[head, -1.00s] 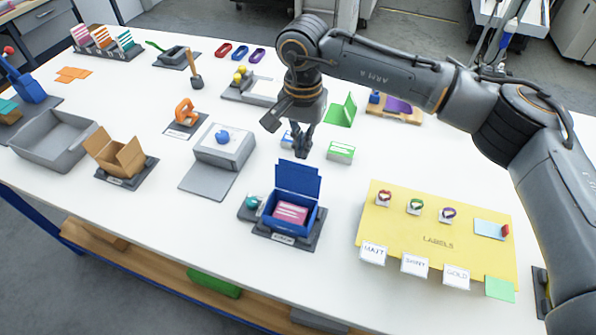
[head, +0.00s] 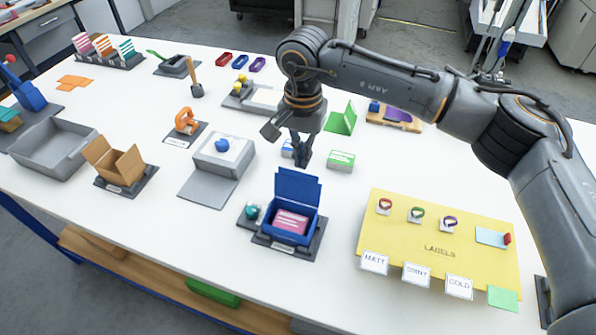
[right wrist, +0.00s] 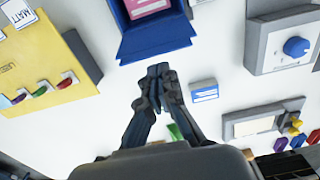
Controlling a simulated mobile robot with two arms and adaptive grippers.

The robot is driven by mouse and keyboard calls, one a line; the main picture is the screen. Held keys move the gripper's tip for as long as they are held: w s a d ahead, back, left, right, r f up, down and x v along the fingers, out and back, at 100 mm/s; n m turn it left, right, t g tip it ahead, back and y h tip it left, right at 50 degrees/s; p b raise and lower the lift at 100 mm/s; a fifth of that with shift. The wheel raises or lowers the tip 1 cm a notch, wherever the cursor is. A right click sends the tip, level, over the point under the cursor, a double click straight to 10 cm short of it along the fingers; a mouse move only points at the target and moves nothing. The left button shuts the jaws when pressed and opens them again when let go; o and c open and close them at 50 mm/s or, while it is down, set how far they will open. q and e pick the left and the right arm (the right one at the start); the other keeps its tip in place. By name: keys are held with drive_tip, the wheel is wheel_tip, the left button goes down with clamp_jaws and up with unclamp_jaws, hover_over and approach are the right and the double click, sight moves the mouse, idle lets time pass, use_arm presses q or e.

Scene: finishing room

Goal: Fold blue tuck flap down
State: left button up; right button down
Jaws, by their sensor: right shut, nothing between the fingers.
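The blue box (head: 287,233) stands open in a dark tray on the white table, with a pink card (head: 292,222) inside. Its blue tuck flap (head: 298,187) stands up along the box's far side. In the right wrist view the flap (right wrist: 158,38) is at the top, just beyond my fingertips. My right gripper (head: 303,164) points down behind the flap, shut and empty, with a gap to it. The closed fingertips also show in the right wrist view (right wrist: 158,71). My left gripper is not in view.
A green-and-white small box (head: 341,160) and a blue-and-white one (right wrist: 204,91) stand near my right gripper. A grey box (head: 224,152) is to the left. The yellow labels board (head: 400,235) is at right.

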drive_tip(key=shift+s, duration=0.1)
idle(0.6)
drive_tip(key=shift+s+a+r, duration=0.1)
drive_tip(key=shift+s+a, duration=0.05)
drive_tip(key=shift+s, duration=0.3)
drive_tip(key=shift+b, duration=0.3)
drive_tip(key=shift+s+a+b, duration=0.15)
drive_tip(key=shift+s+b, duration=0.15)
idle(0.3)
drive_tip(key=shift+s+b, duration=0.25)
drive_tip(key=shift+b, duration=0.1)
drive_tip(key=shift+s+a, duration=0.1)
drive_tip(key=shift+s, duration=0.05)
